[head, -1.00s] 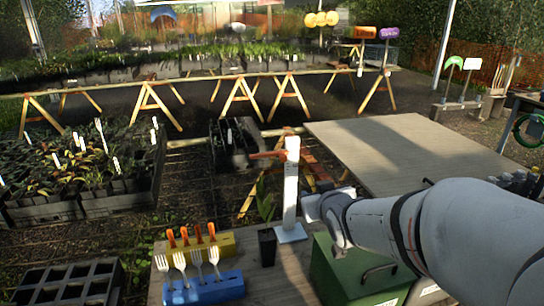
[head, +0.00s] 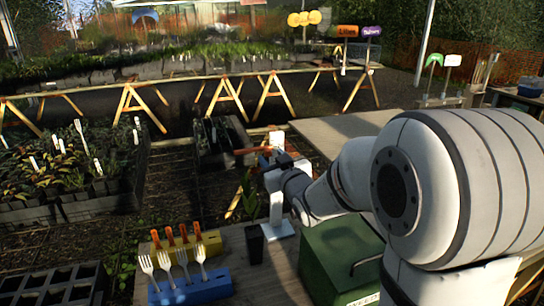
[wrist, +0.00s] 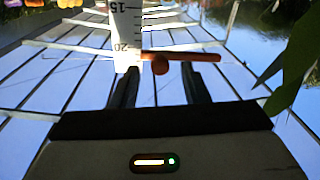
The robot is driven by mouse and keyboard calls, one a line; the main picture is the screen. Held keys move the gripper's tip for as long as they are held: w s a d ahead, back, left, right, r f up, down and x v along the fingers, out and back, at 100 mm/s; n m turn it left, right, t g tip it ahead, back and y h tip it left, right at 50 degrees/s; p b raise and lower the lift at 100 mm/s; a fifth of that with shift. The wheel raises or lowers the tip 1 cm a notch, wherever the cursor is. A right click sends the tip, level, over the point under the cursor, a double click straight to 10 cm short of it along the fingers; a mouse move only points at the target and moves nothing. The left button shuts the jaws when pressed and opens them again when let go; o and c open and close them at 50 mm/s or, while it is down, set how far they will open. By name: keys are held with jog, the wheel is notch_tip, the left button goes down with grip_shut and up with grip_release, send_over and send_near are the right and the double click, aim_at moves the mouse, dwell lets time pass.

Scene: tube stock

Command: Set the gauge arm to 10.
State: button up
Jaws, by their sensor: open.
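The gauge (head: 277,207) is a white upright post on a flat white base, standing on the bench. Its orange-brown gauge arm (head: 256,151) sticks out to the left near the top. In the wrist view the post's scale (wrist: 126,22) shows 15 and 20, and the arm (wrist: 205,57) crosses close to the 20 mark. A round orange knob (wrist: 160,67) shows on the arm. My gripper (wrist: 159,70) is open, its dark fingertips on either side of the knob in the picture. Contact cannot be told. In the head view my wrist hides the post's middle.
A green box (head: 340,258) with a handle stands right of the gauge. A potted plant (head: 254,244) stands close on its left. Forks stand in a blue block (head: 196,288), and orange-handled tools in a yellow block (head: 212,243). Green leaves (wrist: 297,60) hang at the wrist view's right.

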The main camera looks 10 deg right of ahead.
jog(key=shift+w+a, duration=0.15)
jog(key=shift+w, duration=0.5)
grip_shut()
